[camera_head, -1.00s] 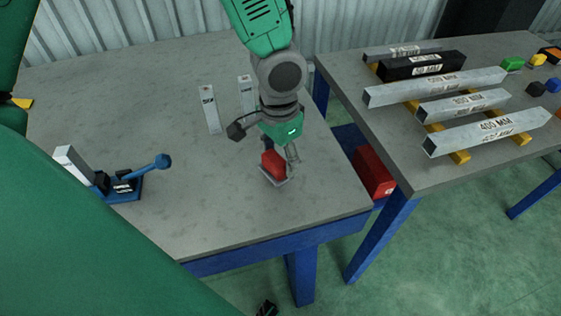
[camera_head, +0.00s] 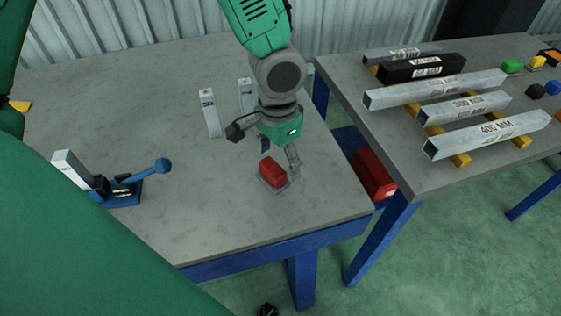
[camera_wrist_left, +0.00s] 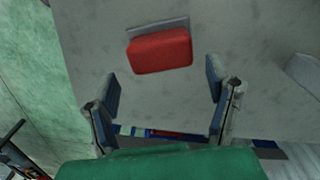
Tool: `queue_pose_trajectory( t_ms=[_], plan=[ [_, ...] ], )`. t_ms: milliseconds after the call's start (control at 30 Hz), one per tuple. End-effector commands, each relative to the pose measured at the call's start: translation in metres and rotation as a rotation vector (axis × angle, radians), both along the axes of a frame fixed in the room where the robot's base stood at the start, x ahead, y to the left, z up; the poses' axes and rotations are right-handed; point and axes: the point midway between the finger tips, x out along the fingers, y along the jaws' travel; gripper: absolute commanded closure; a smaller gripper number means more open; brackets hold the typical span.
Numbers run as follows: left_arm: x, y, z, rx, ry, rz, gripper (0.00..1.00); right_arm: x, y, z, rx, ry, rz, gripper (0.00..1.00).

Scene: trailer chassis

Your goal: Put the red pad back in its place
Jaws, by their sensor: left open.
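The red pad (camera_head: 272,170) sits on a small grey plate (camera_head: 277,187) near the right front of the left table. In the left wrist view the red pad (camera_wrist_left: 160,51) lies beyond my fingertips, with the grey plate (camera_wrist_left: 158,25) showing along its far edge. My left gripper (camera_head: 280,158) is just behind and above the pad. Its fingers are apart and nothing is between them, as the left wrist view (camera_wrist_left: 163,88) shows. The pad's underside is hidden. My right gripper does not show.
A blue-handled clamp (camera_head: 125,188) is at the left of the table. The second table holds several labelled bars (camera_head: 487,133). A red box (camera_head: 374,174) sits low between the tables. The table's middle is clear.

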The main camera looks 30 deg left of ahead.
Motion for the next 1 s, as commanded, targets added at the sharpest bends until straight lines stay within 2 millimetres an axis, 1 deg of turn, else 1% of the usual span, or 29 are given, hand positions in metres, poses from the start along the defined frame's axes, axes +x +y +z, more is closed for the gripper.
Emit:
queue_pose_trajectory(
  t_ms=[33, 200, 300, 400, 500, 600, 1000],
  plan=[
    [0.001, 0.0, 0.014, -0.002, -0.004, 0.002, 0.27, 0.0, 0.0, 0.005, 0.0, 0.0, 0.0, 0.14],
    [0.002, 0.001, 0.053, -0.002, -0.004, 0.001, 0.27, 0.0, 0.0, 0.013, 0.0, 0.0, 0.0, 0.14],
    [0.002, 0.001, 0.072, -0.002, -0.003, 0.001, 0.27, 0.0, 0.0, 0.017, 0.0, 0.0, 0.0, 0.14],
    [0.002, 0.001, 0.086, -0.001, -0.003, 0.001, 0.27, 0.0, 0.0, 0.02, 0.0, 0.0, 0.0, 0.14],
    [0.002, 0.001, 0.095, -0.001, -0.001, 0.002, 0.27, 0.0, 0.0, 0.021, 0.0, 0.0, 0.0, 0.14],
    [0.002, 0.002, 0.099, -0.001, 0.0, 0.001, 0.27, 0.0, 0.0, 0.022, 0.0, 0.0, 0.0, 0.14],
    [0.001, 0.002, 0.099, -0.001, 0.001, 0.001, 0.27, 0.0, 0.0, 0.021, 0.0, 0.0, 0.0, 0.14]
  ],
)
